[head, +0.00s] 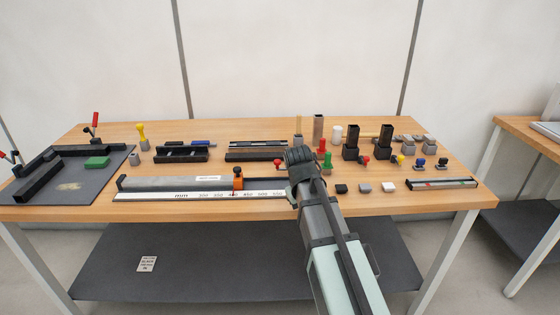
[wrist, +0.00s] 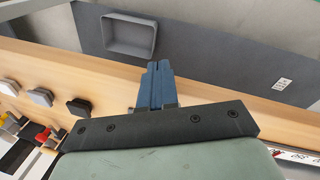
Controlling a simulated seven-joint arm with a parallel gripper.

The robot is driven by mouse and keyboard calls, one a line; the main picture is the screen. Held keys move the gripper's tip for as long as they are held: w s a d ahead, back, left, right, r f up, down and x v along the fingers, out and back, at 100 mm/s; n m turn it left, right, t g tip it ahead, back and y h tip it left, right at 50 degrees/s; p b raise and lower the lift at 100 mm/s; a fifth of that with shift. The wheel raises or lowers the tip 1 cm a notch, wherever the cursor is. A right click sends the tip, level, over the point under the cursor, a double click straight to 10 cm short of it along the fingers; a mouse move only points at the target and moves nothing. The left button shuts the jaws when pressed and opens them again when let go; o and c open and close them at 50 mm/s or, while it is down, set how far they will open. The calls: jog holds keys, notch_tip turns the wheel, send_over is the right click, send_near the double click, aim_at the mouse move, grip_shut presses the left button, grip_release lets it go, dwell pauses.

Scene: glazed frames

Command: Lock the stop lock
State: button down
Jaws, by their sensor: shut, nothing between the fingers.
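The stop (head: 238,184) is an orange block with a black knob (head: 238,171) on top. It sits on the long grey rail (head: 160,183) behind the white millimetre ruler (head: 160,197), near the middle of the bench. I cannot tell from the knob whether the stop is locked. My arm reaches in from the lower right, and its dark end is right of the stop, apart from it. In the wrist view my gripper (wrist: 156,68) has its blue fingers together, with nothing between them, above the bench's front strip. In the head view the fingertips are hidden.
Black, grey and white blocks (head: 388,187) lie right of my arm. Red, yellow and blue knobs and black holders (head: 351,143) crowd the back right. A dark clamp plate (head: 110,170) is at the left. A grey bin (wrist: 130,35) shows below the bench edge.

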jog(key=w+a+r+m+t+y, duration=0.1)
jog(key=w+a+r+t+y, duration=0.2)
jog(key=w+r, duration=1)
jog(key=shift+w+a+r, duration=0.2)
jog(key=shift+a+r, duration=0.6)
jog(key=shift+a, duration=0.25)
jog(key=shift+f, duration=0.15)
jog(key=x, duration=0.9)
jog(key=shift+w+f, duration=0.15)
jog(key=shift+w, duration=0.05)
jog(key=w, duration=0.1)
jog(key=w+a, duration=0.1)
jog(key=w, duration=0.1)
jog(key=shift+f, duration=0.15)
jog(key=shift+w+a, duration=0.1)
jog(key=shift+w, duration=0.4)
